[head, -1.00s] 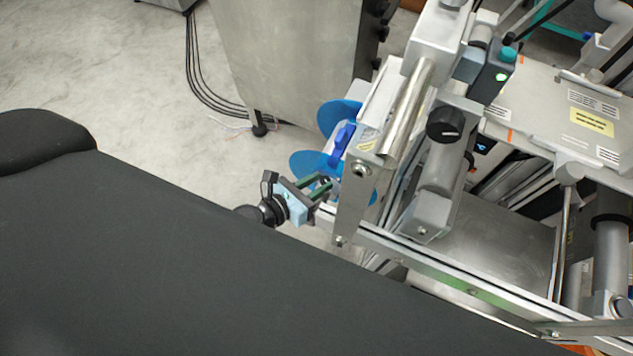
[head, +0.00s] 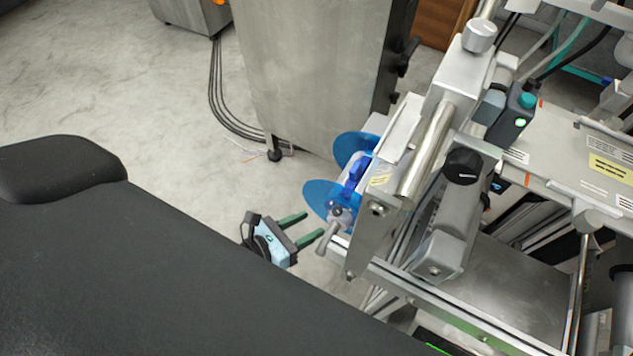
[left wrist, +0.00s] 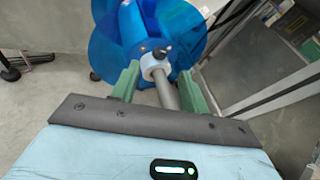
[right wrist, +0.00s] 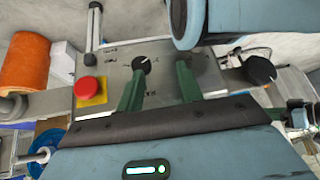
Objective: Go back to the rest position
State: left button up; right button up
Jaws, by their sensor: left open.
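My left gripper (head: 313,225) is open and empty, just left of a metal spindle end (head: 326,240) with blue reel discs (head: 322,196) on the machine's side. In the left wrist view its green fingers (left wrist: 160,78) stand apart. The grey spindle rod (left wrist: 168,93) shows between them there, with a white collar and blue discs (left wrist: 130,35) beyond. I cannot tell if the rod is between the fingers in depth. My right gripper (right wrist: 160,68) shows only in the right wrist view; its green fingers are apart with nothing held, in front of a grey panel with a black knob (right wrist: 142,64).
The labelling machine (head: 440,130) fills the right side. A steel cabinet (head: 312,75) stands behind the reel, with cables (head: 222,105) on the floor. A red stop button (right wrist: 90,88) and an orange roll (right wrist: 22,62) are near the right gripper. Open floor (head: 120,100) lies left.

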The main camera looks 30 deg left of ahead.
pick_arm(q)
jog(key=shift+s+a+r, duration=0.15)
jog(key=shift+s+a, duration=0.05)
jog(key=shift+s, duration=0.15)
dwell(0.3)
